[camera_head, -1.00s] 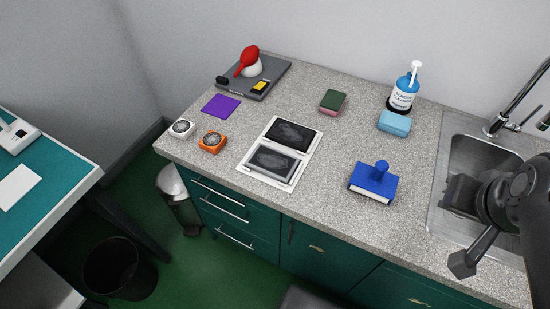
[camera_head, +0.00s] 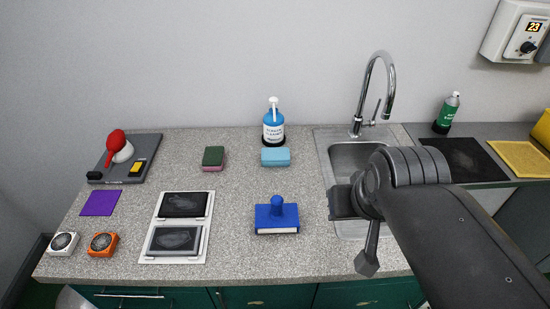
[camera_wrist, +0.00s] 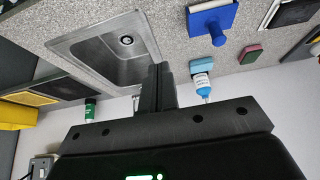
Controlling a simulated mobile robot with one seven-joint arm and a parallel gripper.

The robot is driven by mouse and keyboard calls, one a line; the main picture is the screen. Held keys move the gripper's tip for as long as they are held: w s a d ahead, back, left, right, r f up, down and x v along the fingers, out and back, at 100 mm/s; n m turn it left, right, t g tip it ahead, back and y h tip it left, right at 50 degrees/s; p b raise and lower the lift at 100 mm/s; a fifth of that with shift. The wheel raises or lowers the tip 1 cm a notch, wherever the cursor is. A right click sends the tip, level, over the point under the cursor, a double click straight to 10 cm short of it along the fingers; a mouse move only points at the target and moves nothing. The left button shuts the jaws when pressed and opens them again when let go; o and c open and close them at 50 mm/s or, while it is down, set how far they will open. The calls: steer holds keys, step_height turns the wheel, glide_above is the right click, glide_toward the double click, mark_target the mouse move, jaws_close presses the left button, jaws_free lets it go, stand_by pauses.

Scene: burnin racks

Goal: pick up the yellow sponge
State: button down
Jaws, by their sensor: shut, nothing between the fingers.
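No item can be clearly identified as a yellow sponge. A plain yellow object (camera_head: 543,130) is cut off at the right edge of the head view; a yellow shape (camera_wrist: 16,115) also shows at the left edge of the wrist view. A small yellow-and-black item (camera_head: 137,168) lies on the grey tray at the far left. A dark green-and-pink sponge (camera_head: 213,158) and a light blue sponge (camera_head: 275,157) lie at the back of the counter. My gripper (camera_wrist: 161,70) is shut and empty, with the sink and counter beyond it in the wrist view.
The sink (camera_head: 350,155) and its tall tap (camera_head: 388,85) are beside my arm. A blue-labelled bottle (camera_head: 273,125), a blue-handled block (camera_head: 277,215) and a framed dark panel pair (camera_head: 180,228) stand on the counter. A green bottle (camera_head: 446,114) and yellow mat (camera_head: 522,158) are right.

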steer(key=c, duration=2.2)
jaws_free()
jaws_free()
steer(key=g, duration=0.1)
glide_above(275, 154)
steer(key=s, duration=0.3)
steer(key=f, duration=1.4)
steer(key=shift+w+d, duration=0.2)
steer(key=shift+d, duration=0.1)
steer(key=shift+a+x, duration=0.2)
steer(key=shift+x, duration=2.85)
